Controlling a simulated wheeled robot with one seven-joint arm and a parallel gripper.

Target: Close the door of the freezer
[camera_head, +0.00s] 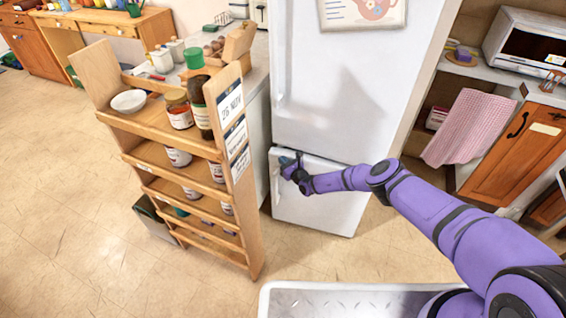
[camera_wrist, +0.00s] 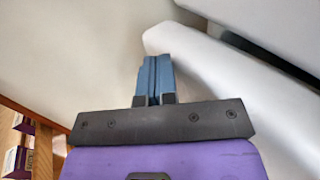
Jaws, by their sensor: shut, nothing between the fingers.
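The freezer door (camera_head: 320,208) is the white lower door of the tall fridge, below the larger upper door (camera_head: 335,90). It stands closed or nearly closed; I cannot tell whether a small gap is left. My gripper (camera_head: 288,162) is at the upper left of the freezer door, by its handle side. In the wrist view my blue fingers (camera_wrist: 155,75) are shut together with nothing between them. They are beside the rounded white edge of a door (camera_wrist: 215,80), and contact is unclear. A dark seam separates it from another white panel at the upper right.
A wooden shelf rack (camera_head: 170,150) with jars and a bowl stands close left of the fridge. A counter with a pink cloth (camera_head: 470,125) is at the right. Tiled floor (camera_head: 390,245) in front of the fridge is clear.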

